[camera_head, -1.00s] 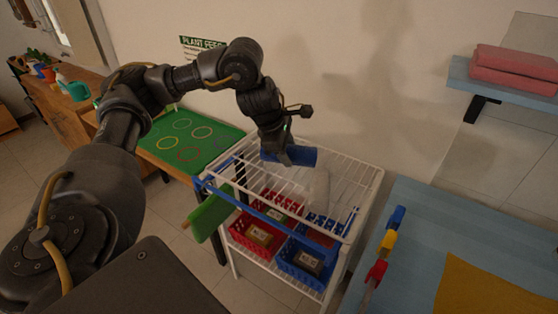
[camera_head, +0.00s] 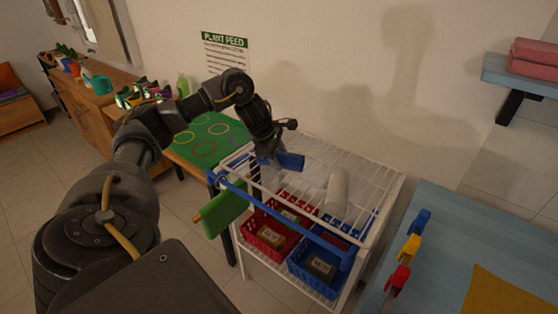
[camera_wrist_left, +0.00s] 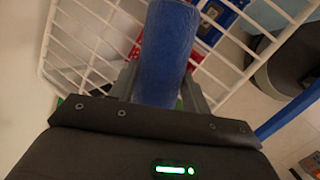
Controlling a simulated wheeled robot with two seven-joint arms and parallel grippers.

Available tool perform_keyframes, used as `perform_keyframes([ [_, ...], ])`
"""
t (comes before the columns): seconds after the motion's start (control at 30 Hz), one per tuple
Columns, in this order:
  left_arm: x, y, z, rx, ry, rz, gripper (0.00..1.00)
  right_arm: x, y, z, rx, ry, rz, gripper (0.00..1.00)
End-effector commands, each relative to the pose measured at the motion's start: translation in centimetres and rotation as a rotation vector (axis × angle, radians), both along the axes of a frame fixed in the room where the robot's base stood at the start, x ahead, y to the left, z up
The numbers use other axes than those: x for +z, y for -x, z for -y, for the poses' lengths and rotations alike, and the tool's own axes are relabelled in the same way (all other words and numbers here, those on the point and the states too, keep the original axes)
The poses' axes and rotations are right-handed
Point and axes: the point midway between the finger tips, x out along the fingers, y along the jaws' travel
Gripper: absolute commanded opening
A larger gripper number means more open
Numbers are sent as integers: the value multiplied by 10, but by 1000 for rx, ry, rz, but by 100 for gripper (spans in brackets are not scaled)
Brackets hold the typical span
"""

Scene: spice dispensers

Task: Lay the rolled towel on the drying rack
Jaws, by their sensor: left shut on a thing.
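The rolled towel (camera_head: 291,161) is a blue roll. My left gripper (camera_head: 274,154) is shut on it and holds it over the back left part of the white wire drying rack (camera_head: 388,188). In the left wrist view the blue roll (camera_wrist_left: 167,50) stands out between the fingers, with the rack's white wires (camera_wrist_left: 75,45) behind it. I cannot tell whether the roll touches the wires. A white roll (camera_head: 337,190) lies on the rack top to the right of the blue one. My right gripper is not in view.
A blue rail with a green cloth (camera_head: 222,208) is at the rack's left front. Red (camera_head: 268,234) and blue baskets (camera_head: 318,268) stand below.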

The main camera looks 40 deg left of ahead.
Motion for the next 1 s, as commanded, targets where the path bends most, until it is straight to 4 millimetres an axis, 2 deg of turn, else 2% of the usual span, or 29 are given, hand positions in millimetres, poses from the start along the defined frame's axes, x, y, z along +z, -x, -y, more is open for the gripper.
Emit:
perform_keyframes([
  [0.13, -11, 0, -1, 2, 0, 2, 22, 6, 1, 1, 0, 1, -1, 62],
  [0.47, -15, -1, 0, 1, 0, 3, 22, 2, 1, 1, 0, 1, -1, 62],
  [0.5, -16, -1, 0, 1, 0, 3, 49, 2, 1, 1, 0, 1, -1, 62],
  [0.67, -15, -1, 0, 1, 0, 3, 70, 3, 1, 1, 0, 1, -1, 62],
  [1.0, -10, -1, 0, 1, 0, 3, 70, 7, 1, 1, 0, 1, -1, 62],
])
